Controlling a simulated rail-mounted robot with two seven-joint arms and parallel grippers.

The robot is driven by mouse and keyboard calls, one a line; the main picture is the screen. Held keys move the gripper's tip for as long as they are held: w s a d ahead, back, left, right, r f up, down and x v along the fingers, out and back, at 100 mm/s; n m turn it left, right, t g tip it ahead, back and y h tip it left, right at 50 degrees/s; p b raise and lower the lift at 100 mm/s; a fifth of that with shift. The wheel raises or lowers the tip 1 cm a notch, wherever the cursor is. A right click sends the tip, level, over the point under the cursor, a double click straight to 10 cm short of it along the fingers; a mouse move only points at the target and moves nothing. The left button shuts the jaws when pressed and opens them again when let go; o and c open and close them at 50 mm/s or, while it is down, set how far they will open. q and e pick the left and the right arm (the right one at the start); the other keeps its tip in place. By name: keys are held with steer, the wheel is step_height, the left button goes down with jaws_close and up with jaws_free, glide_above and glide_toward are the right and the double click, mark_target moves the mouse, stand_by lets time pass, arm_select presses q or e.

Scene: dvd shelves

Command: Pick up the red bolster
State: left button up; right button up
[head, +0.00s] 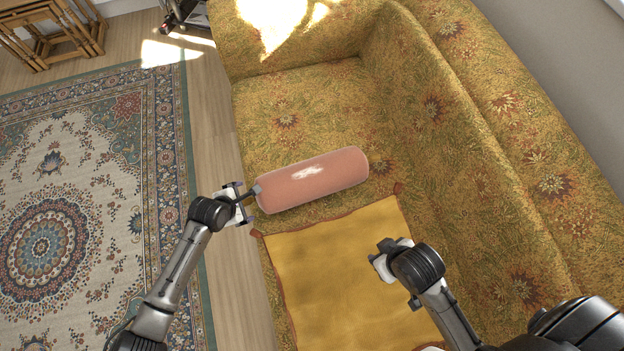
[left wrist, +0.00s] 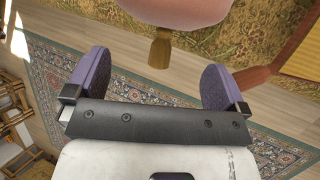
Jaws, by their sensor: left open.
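The red bolster (head: 315,180), a pinkish-red cylinder, lies on its side across the patterned sofa seat (head: 300,115). In the left wrist view, its rounded end (left wrist: 175,10) is at the top, with a brown tassel (left wrist: 160,48) hanging from it. My left gripper (head: 243,203) is open at the bolster's left end. In the left wrist view, the purple-padded fingers (left wrist: 156,68) are spread wide with the tassel between their tips; nothing is gripped. My right gripper (head: 384,262) is over the yellow cloth, apart from the bolster; its jaws are not clear.
A yellow cloth (head: 325,260) with reddish corners lies on the seat just in front of the bolster. The sofa's backrest (head: 470,170) rises at the right. A patterned rug (head: 90,200) covers the floor at left. Wooden nesting tables (head: 50,35) stand at the top left.

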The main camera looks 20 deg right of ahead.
mark_target(250, 200)
arm_select(q)
steer(key=b+x, duration=0.1)
steer(key=x, duration=0.1)
steer(key=b+x, duration=0.1)
steer(key=x, duration=0.2)
steer(key=shift+s+a+f+b, duration=0.15)
steer(key=shift+s+b, duration=0.1)
steer(key=shift+b, duration=0.05)
arm_select(e)
step_height(250, 200, down, 3)
steer(key=shift+a+r, duration=0.15)
arm_select(q)
steer(key=shift+w+f, duration=0.15)
steer(key=shift+f, duration=0.05)
steer(key=shift+c, duration=0.2)
steer(key=shift+d, duration=0.2)
steer(key=c, duration=0.9)
